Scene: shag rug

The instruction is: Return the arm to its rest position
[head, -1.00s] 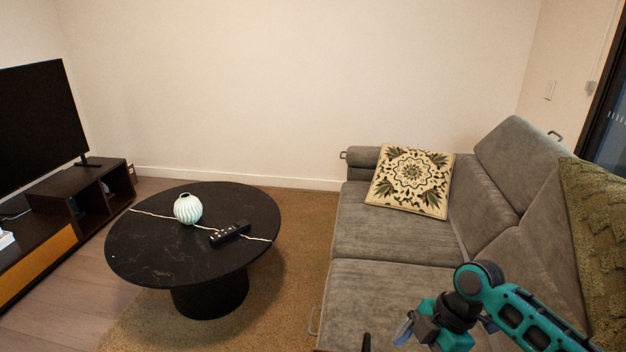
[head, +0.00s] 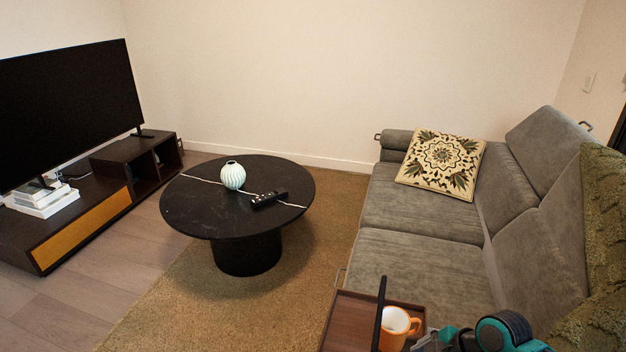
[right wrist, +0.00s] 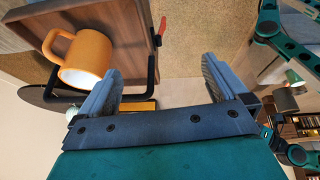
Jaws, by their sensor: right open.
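My right arm shows at the bottom right of the head view, with the right gripper (head: 440,340) partly cut off by the lower edge. In the right wrist view the right gripper (right wrist: 160,85) has its two fingers wide apart with nothing between them. Teal arm links of mine show at the right of that view. My left gripper is not seen.
A brown wooden tray (head: 345,318) holding an orange mug (head: 396,321) is close to the right gripper. The mug (right wrist: 87,60) also shows in the wrist view. A grey sofa (head: 410,258) and a round black table (head: 205,210) stand beyond.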

